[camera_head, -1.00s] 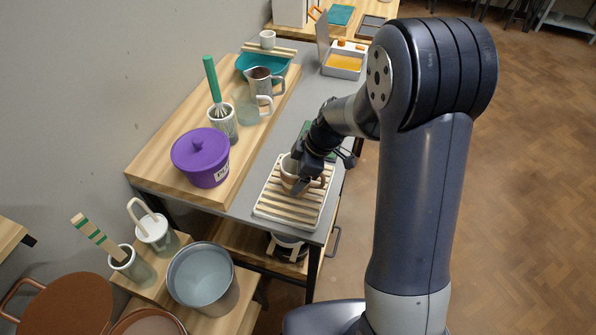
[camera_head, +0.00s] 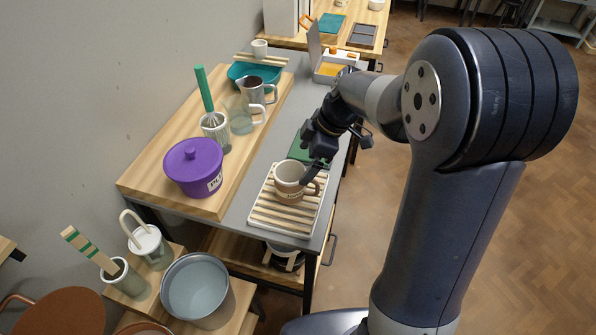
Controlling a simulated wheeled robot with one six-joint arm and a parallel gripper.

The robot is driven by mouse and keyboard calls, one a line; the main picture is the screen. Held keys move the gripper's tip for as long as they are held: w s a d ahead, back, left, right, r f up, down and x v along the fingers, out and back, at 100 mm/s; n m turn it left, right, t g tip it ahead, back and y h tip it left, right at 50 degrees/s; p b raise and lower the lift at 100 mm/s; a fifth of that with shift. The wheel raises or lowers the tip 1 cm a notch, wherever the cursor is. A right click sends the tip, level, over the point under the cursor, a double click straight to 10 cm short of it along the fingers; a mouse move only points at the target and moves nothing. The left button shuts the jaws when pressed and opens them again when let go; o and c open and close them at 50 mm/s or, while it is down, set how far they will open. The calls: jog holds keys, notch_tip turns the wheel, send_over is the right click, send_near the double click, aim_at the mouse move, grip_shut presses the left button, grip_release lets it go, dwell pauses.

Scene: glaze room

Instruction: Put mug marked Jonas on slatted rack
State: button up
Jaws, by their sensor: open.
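A mug (camera_head: 286,181), white above and brownish below, stands upright on the slatted rack (camera_head: 283,217), toward its far end. Its handle points right. I cannot read any name on it from here. The rack has pale wooden slats in a white frame and lies on the grey tabletop. My gripper (camera_head: 310,172) is open, just above and beside the mug's right rim. I cannot tell whether a finger still touches the mug or its handle.
A green item (camera_head: 302,148) lies just beyond the rack, partly behind my gripper. A purple lidded pot (camera_head: 194,168), a whisk in a pot (camera_head: 215,130), a metal pitcher (camera_head: 252,91) and a glass jug (camera_head: 241,117) stand on the wooden board to the left. Grey tabletop shows between.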

jog(key=shift+v, duration=1.35)
